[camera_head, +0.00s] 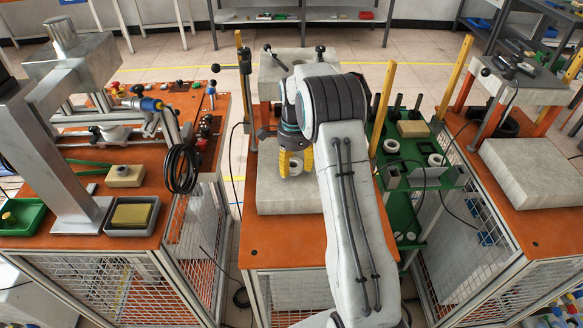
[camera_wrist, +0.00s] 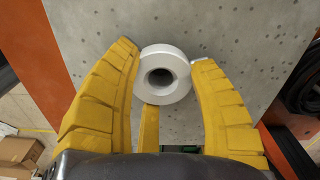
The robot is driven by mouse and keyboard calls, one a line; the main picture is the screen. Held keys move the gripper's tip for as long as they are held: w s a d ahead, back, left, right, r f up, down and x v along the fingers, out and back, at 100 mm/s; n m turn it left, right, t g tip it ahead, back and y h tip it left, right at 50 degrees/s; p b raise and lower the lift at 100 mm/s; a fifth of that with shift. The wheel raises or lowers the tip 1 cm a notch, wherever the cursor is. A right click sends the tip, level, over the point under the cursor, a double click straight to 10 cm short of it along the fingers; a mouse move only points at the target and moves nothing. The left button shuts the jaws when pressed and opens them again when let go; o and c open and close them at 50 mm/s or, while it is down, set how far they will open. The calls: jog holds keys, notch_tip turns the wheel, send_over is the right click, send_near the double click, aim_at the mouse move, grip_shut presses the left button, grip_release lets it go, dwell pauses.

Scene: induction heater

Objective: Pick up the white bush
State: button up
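The white bush (camera_wrist: 165,75) is a short white ring with a dark round hole. In the wrist view it sits at the tips of my yellow fingers, over the grey slab. My gripper (camera_wrist: 165,68) has one finger at the bush's left, one at its right and a third below it. The fingertips are spread about the bush's width and look very close to it; I cannot tell whether they press on it. In the head view my gripper (camera_head: 296,164) points down over the slab (camera_head: 285,200), and the bush shows partly between the fingers.
The slab lies on an orange-topped table (camera_head: 290,250). A press frame with posts stands behind it. A green rack (camera_head: 405,180) with parts is at the right. Another slab table is far right.

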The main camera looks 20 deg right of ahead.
jog(key=c, duration=0.4)
jog(key=shift+r, duration=0.15)
jog(key=shift+r, duration=0.65)
jog(key=r, duration=0.2)
jog(key=r+b, duration=0.1)
jog(key=shift+s+d, duration=0.25)
jog(key=shift+d, duration=0.1)
jog(key=s+d+r+p, duration=0.3)
jog(key=d+r, duration=0.1)
jog(key=r, duration=0.3)
jog(key=s+d+r+p, duration=0.3)
jog(key=s+r, duration=0.1)
jog(key=r, duration=0.3)
jog(key=shift+s+d, duration=0.25)
jog(key=shift+d, duration=0.15)
jog(key=shift+f, duration=0.1)
